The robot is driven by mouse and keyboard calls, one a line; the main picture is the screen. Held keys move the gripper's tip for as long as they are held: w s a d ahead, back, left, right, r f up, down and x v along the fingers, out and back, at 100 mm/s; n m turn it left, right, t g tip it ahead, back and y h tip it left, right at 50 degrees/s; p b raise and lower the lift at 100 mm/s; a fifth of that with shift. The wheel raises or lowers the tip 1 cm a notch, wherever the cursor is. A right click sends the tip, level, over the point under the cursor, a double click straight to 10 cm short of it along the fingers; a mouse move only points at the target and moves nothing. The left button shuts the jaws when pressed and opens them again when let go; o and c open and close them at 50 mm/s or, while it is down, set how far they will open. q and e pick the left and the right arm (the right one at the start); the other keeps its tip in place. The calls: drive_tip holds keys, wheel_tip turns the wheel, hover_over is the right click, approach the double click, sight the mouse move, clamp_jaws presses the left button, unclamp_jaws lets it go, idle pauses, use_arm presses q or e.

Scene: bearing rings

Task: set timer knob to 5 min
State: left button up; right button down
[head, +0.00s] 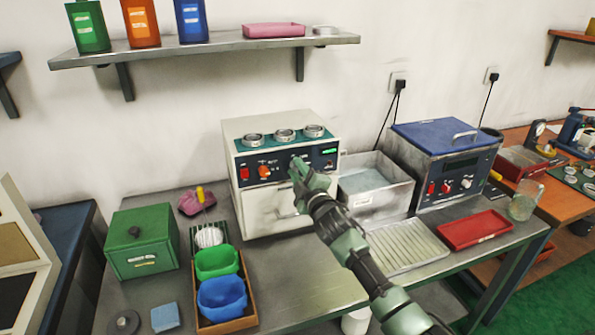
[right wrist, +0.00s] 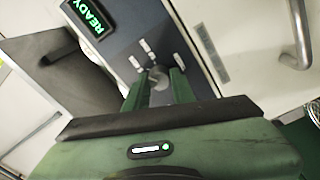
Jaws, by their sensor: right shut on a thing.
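The white machine (head: 275,208) stands on the metal bench with a dark control panel (head: 251,162) on its front. My right gripper (head: 296,166) reaches the middle of this panel and covers the knob in the head view. In the right wrist view, the grey knob (right wrist: 158,77) sits between the two green fingers of my right gripper (right wrist: 157,88), which is shut on it. Small white labels surround the knob; their text and the knob's exact setting are unreadable. A green display (right wrist: 88,15) on the panel reads READY. My left gripper is not in view.
Several metal rings (head: 284,135) lie on top of the machine. A red switch (head: 244,174) and an orange knob (head: 264,172) are left of my gripper. A door handle (right wrist: 299,38) is close by. An open metal tank (head: 382,207) stands right of the machine.

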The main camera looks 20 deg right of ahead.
drive_tip(key=shift+f, duration=0.1)
drive_tip(key=c, duration=1.2)
unclamp_jaws()
drive_tip(key=shift+o, duration=0.2)
drive_tip(key=s, duration=0.8)
drive_tip(key=shift+d+f+b, duration=0.2)
drive_tip(key=shift+d+b, duration=0.1)
drive_tip(key=shift+b, duration=0.05)
